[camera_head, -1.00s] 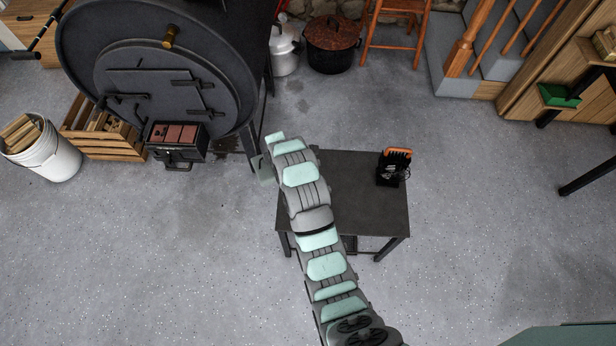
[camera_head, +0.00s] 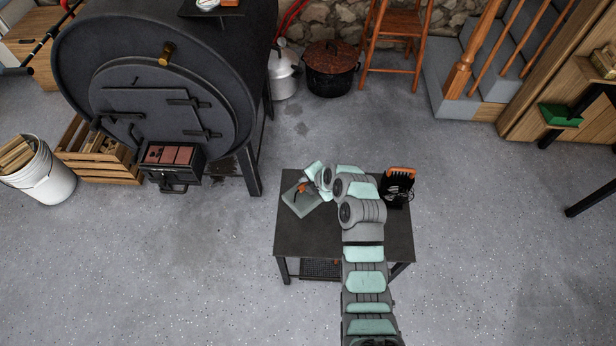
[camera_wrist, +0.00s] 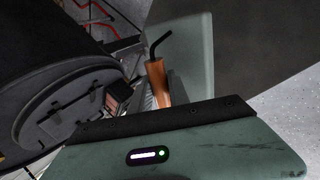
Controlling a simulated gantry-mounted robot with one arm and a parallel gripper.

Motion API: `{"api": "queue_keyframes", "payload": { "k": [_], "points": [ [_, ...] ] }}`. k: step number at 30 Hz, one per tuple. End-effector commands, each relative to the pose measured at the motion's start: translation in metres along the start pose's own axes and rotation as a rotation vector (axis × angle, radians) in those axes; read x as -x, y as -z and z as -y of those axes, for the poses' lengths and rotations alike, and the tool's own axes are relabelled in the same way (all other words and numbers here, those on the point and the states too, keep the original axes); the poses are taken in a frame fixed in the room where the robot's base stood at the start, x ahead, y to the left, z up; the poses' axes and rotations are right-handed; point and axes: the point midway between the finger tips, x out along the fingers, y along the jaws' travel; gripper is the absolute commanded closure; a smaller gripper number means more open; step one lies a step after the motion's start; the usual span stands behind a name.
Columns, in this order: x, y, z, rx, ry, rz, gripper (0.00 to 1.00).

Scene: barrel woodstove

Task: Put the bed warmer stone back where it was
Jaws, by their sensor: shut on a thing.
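The bed warmer stone (camera_head: 293,207) is a flat grey-green slab with an orange-brown grip on a bent black wire handle. In the head view it shows over the left back part of the dark table (camera_head: 312,240). I cannot tell whether it rests on the top or hangs just above it. My gripper (camera_head: 307,187) is shut on the handle at the slab. In the wrist view the stone (camera_wrist: 196,45) and its handle grip (camera_wrist: 157,82) show beyond my gripper body. The fingertips are mostly hidden there.
A black barrel stove (camera_head: 155,85) stands left, with a small open drawer of red bricks (camera_head: 170,155). A black-and-orange tool (camera_head: 398,188) stands at the table's right back. A wooden crate (camera_head: 88,150), a white bucket (camera_head: 45,180) and pots stand around. The front of the table is clear.

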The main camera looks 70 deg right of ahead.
Motion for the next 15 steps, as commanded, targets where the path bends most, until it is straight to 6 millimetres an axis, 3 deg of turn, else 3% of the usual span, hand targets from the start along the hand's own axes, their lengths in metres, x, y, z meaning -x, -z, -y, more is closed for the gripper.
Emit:
{"api": "queue_keyframes", "payload": {
  "k": [6,15],
  "points": [
    [-0.04,0.0,0.026,-0.004,-0.001,-0.002,1.0],
    [-0.063,-0.001,0.041,-0.001,-0.003,0.002,1.0]
  ]
}}
